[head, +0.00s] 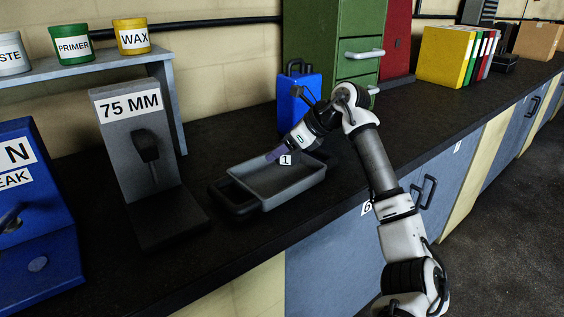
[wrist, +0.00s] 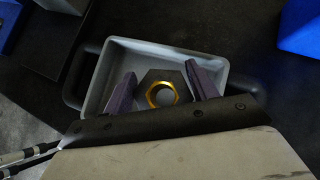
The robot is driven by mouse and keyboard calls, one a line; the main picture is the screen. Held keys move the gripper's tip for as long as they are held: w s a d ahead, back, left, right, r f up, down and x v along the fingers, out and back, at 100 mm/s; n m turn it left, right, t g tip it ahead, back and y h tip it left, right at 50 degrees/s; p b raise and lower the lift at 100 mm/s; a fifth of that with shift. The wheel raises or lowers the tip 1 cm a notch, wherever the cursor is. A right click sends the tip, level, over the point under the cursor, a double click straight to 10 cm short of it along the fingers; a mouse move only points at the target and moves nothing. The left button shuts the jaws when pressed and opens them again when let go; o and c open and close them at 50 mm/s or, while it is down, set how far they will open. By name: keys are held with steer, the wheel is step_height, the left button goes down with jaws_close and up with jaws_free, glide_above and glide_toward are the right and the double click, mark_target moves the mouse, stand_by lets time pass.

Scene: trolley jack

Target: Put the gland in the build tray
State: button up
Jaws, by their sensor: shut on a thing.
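The gland, a dark hexagonal piece with a gold ring around its centre (wrist: 174,78), sits between my purple fingers in the wrist view. My gripper (wrist: 163,86) is shut on it, with a finger on either side. In the head view my gripper (head: 274,155) is over the back part of the grey build tray (head: 294,196), and I cannot make out the gland there. The tray is a shallow rectangular box with dark handles; it also shows below the gland in the wrist view (wrist: 160,47). The exact height of the gland above the tray floor is unclear.
A blue can (head: 300,95) stands behind the tray, near the green cabinet (head: 315,45). A grey 75 MM stand (head: 135,150) is to the left, with a blue box (head: 35,220) beyond it. The dark worktop right of the tray is mostly clear.

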steer(key=shift+f, duration=2.25)
steer(key=shift+f, duration=0.1)
steer(key=o, duration=1.5)
steer(key=b+v, duration=0.2)
steer(key=v, duration=1)
steer(key=shift+s, duration=0.1)
